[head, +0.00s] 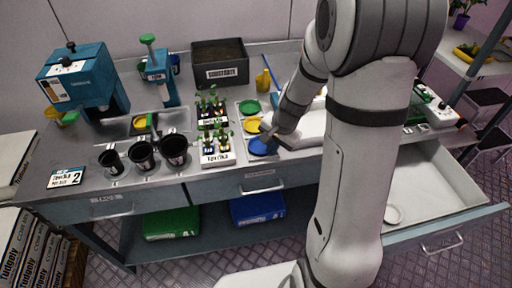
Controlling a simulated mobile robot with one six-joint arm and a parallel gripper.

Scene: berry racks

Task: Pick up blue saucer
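The blue saucer (261,149) lies near the front edge of the worktop, the nearest in a row of three saucers. A yellow saucer (251,124) and a green saucer (249,106) lie behind it. My gripper (266,135) is low over the worktop, at the back edge of the blue saucer, and covers part of it in this view. The gripper is small and dark here, so I cannot tell whether its fingers are open or shut, or whether they touch the saucer.
Seedling trays (218,157) stand just left of the saucers, with black pots (143,157) further left. A yellow bottle (263,80) and a substrate box (220,50) stand behind. An open drawer (425,215) juts out at the right. My arm hides part of the worktop.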

